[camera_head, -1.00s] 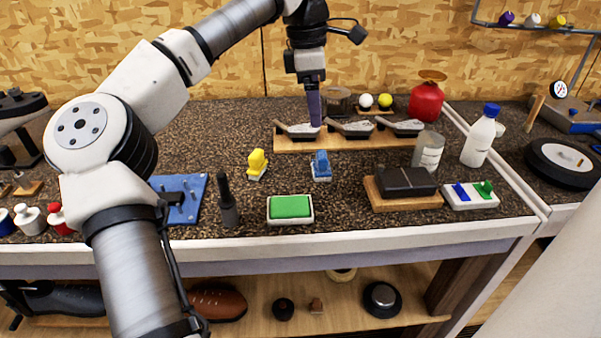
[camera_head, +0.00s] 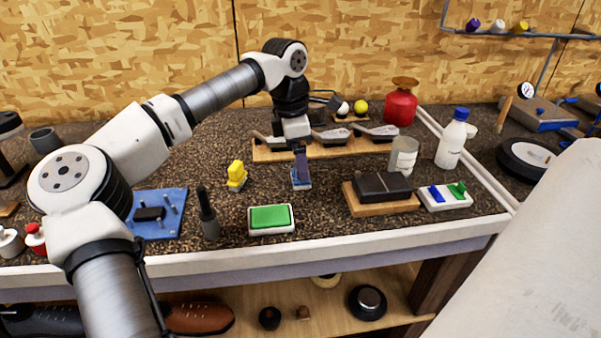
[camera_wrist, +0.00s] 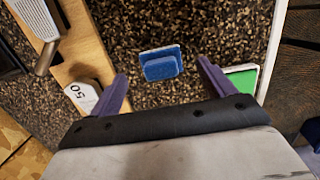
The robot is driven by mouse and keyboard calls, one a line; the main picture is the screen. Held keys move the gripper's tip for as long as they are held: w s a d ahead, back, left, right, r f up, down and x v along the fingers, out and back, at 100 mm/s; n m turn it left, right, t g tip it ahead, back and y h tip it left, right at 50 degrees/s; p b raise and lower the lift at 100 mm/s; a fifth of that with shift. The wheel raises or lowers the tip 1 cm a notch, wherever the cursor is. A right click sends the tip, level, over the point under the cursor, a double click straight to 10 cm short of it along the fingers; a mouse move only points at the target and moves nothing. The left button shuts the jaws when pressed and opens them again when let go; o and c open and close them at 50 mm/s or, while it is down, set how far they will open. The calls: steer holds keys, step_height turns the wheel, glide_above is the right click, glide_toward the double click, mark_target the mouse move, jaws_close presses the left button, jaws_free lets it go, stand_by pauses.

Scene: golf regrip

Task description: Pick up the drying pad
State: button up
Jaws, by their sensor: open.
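I cannot tell by its look alone which item is the drying pad. A small blue pad with a raised grip (camera_head: 302,185) stands on the speckled bench; it also shows in the wrist view (camera_wrist: 161,62), between and beyond my fingertips. My gripper (camera_head: 301,160) points down just above it and hides part of it. In the wrist view my gripper (camera_wrist: 161,72) is open, with nothing held between its purple fingers. A yellow pad-like piece (camera_head: 236,176) stands to the left. A green pad in a white tray (camera_head: 271,218) lies nearer the front edge.
A wooden rack (camera_head: 270,154) with club heads lies behind. A black block on a wooden base (camera_head: 383,188), a grey can (camera_head: 404,156) and a white bottle (camera_head: 452,140) stand to the right. A blue peg board (camera_head: 160,228) and a dark upright tool (camera_head: 208,215) are left.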

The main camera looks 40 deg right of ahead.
step_height(320, 180, down, 4)
steer(key=shift+s+d+r+p, duration=0.1)
steer(key=shift+r+p, duration=0.1)
steer(key=shift+p, duration=0.1)
steer(key=c, duration=1.1)
steer(key=shift+o, duration=0.2)
steer(key=shift+r, duration=0.1)
step_height(320, 180, up, 20)
steer(key=shift+b, duration=0.45)
steer(key=o, duration=0.4)
steer(key=c, duration=0.3)
